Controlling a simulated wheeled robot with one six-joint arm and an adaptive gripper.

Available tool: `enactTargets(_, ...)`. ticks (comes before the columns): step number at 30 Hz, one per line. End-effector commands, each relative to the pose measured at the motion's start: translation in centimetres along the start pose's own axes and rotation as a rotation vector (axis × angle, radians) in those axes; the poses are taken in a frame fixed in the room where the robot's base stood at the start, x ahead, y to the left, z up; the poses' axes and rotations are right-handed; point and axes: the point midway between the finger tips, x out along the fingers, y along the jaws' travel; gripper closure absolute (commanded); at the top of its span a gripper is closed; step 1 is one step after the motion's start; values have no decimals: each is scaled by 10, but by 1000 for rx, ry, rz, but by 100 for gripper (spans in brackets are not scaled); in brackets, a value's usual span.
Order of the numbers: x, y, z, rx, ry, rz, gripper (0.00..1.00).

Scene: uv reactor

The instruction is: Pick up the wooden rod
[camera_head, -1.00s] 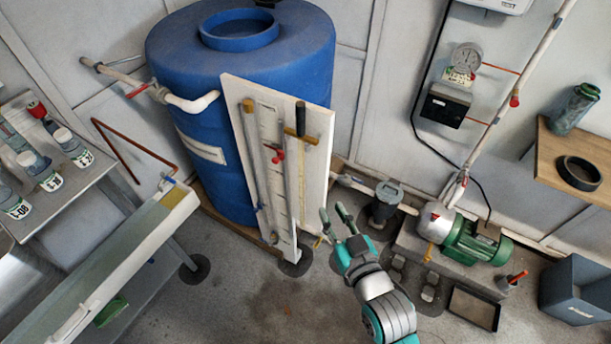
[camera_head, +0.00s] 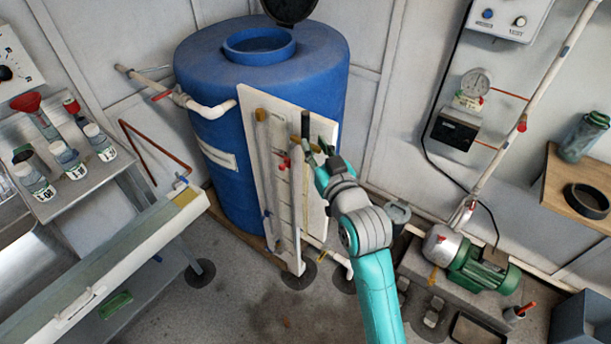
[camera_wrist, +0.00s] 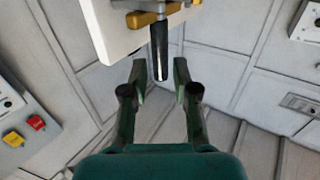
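A long rod hangs upright on the white board (camera_head: 324,188) in front of the blue tank. In the wrist view the dark end (camera_wrist: 159,50) shows below a yellow bracket, between and just beyond my fingertips. I take it for the wooden rod, though no wood grain shows. My gripper (camera_head: 318,152) is beside the board's upper right side. In the wrist view my gripper (camera_wrist: 160,74) is open, its two fingers apart with no visible contact on the rod. The rod's shaft is partly hidden in the wrist view.
The blue tank (camera_head: 225,150) stands behind the board. A second rod (camera_head: 265,165) with a brown end hangs to the left. A green pump (camera_head: 475,265) is on the right. A bench with bottles (camera_head: 72,170) is on the left.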

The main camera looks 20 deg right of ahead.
Motion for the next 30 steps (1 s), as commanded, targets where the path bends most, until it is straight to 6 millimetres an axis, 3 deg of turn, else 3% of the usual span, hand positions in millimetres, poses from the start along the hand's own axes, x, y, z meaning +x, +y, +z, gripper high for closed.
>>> enactTargets(10, 28, 0, -1, 0, 0, 0, 71)
enactTargets(18, 63, 0, -2, 0, 1, 0, 71)
enactTargets(28, 69, 0, -2, 0, 0, 0, 71)
enactTargets(30, 69, 0, -2, 0, 0, 0, 89)
